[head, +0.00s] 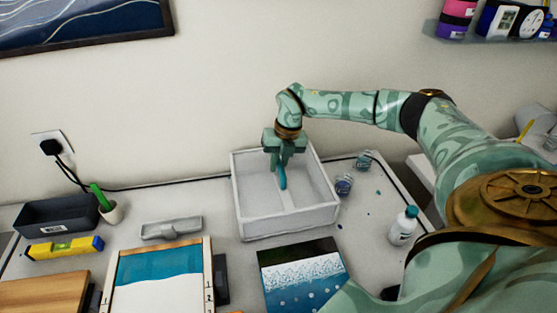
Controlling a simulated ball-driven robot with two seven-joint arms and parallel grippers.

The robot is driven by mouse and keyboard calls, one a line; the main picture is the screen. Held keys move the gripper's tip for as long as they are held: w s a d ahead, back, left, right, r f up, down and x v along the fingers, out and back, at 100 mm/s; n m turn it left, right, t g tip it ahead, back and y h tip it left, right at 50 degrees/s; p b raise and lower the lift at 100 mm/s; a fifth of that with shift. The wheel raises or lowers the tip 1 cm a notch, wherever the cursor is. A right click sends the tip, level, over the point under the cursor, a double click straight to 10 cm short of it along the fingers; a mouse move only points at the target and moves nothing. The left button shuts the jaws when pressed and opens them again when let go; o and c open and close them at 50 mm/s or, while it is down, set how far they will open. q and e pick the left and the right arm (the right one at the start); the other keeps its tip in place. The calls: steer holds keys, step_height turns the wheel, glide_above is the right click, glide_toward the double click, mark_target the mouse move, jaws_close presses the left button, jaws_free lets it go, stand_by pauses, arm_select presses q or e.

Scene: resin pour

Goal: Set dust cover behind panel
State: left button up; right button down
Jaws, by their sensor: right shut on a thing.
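The dust cover (245,205) looks like a white, box-shaped piece with raised walls and a narrow bar (289,199) along its middle. It sits at the back of the table, behind a dark panel (301,274) painted with blue sea and white foam. My right gripper (283,185) reaches down inside its walls from above, shut at the middle bar. The fingers hide the exact contact. I cannot tell whether the cover rests fully on the table. My left gripper is not in view.
A cable (140,187) runs along the wall.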

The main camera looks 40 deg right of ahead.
steer(key=shift+f, duration=0.1)
steer(key=c, duration=1.3)
jaws_free()
steer(key=shift+c, duration=0.2)
step_height(320, 180, up, 16)
steer(key=s+d+p, duration=0.1)
steer(key=d, duration=0.1)
steer(key=shift+s+d+p, duration=0.3)
steer(key=shift+d+p, duration=0.1)
